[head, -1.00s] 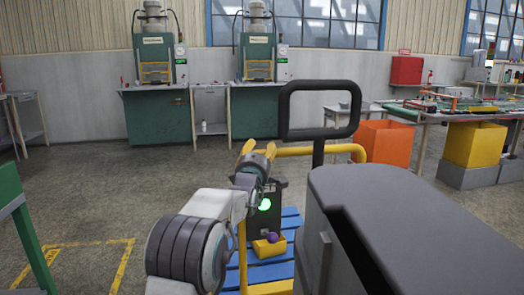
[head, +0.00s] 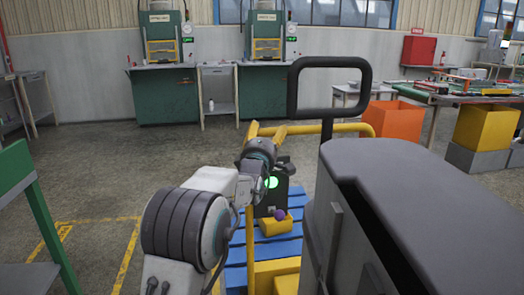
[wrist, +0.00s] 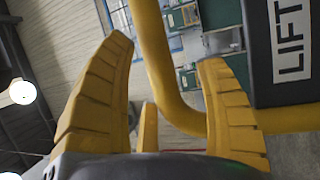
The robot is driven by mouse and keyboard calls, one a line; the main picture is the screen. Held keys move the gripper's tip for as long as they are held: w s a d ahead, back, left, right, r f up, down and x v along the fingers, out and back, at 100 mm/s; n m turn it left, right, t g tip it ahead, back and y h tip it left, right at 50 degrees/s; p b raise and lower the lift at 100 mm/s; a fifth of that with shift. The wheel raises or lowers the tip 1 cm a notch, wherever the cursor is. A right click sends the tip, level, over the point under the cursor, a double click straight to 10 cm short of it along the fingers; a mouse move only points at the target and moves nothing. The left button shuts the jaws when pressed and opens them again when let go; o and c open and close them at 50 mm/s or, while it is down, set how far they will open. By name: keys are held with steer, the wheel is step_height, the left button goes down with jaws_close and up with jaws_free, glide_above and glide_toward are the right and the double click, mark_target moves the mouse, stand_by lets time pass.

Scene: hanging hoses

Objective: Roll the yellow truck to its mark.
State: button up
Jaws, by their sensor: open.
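The yellow truck shows in the head view as a yellow tube rail (head: 345,128) above a blue slatted deck (head: 236,254). A dark box with a round green light (head: 273,183) stands on it; the wrist view shows that box, lettered LIFT (wrist: 290,45). My gripper (head: 265,130) is open at the rail's left end. In the wrist view the yellow rail (wrist: 153,50) crosses between the spread fingers of my gripper (wrist: 165,55); I cannot tell whether they touch it. Yellow floor lines (head: 127,256) lie left of the truck; I cannot tell if they are its mark.
A small yellow bin (head: 272,228) holding a purple ball (head: 280,214) sits on the blue deck. A green-legged bench (head: 40,205) stands near left. Green presses (head: 165,95) line the back wall; an orange bin (head: 395,122) is back right. Floor between truck and presses is clear.

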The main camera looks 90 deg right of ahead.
steer(key=v, duration=0.8)
steer(key=shift+a, duration=0.25)
steer(key=shift+w+f, duration=0.1)
steer(key=shift+f, duration=0.05)
